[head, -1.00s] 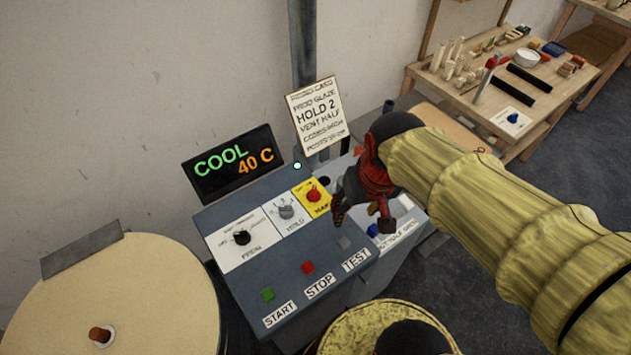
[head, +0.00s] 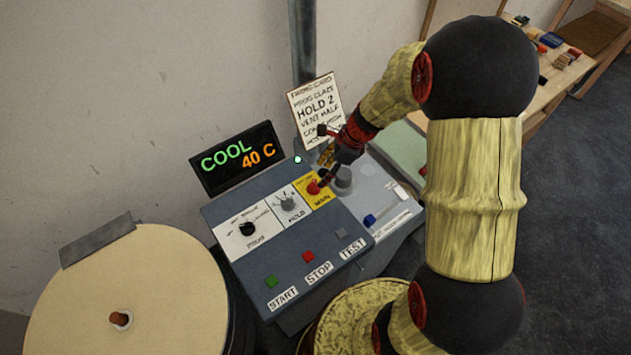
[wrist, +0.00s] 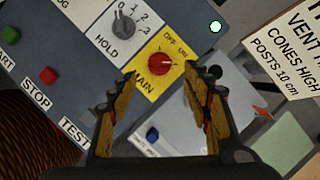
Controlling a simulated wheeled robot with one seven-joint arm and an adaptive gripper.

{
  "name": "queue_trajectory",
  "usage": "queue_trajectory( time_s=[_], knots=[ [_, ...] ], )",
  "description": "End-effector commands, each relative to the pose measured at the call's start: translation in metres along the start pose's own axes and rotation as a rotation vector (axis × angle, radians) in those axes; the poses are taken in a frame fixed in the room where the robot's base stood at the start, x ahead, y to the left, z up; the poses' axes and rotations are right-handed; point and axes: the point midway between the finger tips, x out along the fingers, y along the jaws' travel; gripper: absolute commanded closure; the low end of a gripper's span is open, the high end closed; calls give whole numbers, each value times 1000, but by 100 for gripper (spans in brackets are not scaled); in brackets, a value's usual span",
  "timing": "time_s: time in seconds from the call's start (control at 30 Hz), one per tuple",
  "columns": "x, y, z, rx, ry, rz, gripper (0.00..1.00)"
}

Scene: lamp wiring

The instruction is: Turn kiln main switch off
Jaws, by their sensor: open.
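The kiln main switch is a red knob (head: 313,187) on a yellow plate on the sloping grey panel (head: 225,215). In the wrist view the red knob (wrist: 160,65) lies ahead of the fingertips, roughly centred between them. The OFF and ON marks are above it; I cannot tell surely which one it points to. My gripper (head: 325,167) is close by the knob in the head view. It also shows in the wrist view (wrist: 160,85) with its yellow and black fingers apart and nothing between them.
The HOLD knob (head: 288,204) and PROG knob (head: 247,228) sit left of MAIN. START, STOP and TEST buttons (head: 308,256) are nearer. The display (head: 237,158) reads COOL 40 C. A card (head: 314,109) stands behind. A pale panel with a blue control (head: 369,220) is at right.

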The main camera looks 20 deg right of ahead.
Motion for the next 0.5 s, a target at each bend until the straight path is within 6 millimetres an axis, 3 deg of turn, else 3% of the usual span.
queue_trajectory(
  time_s=[0.17, 0.5],
  knots=[
    [6, 0, -1, 53, 2, -1, 51],
    [56, 0, -1, 50, 4, -1, 51]
  ],
)
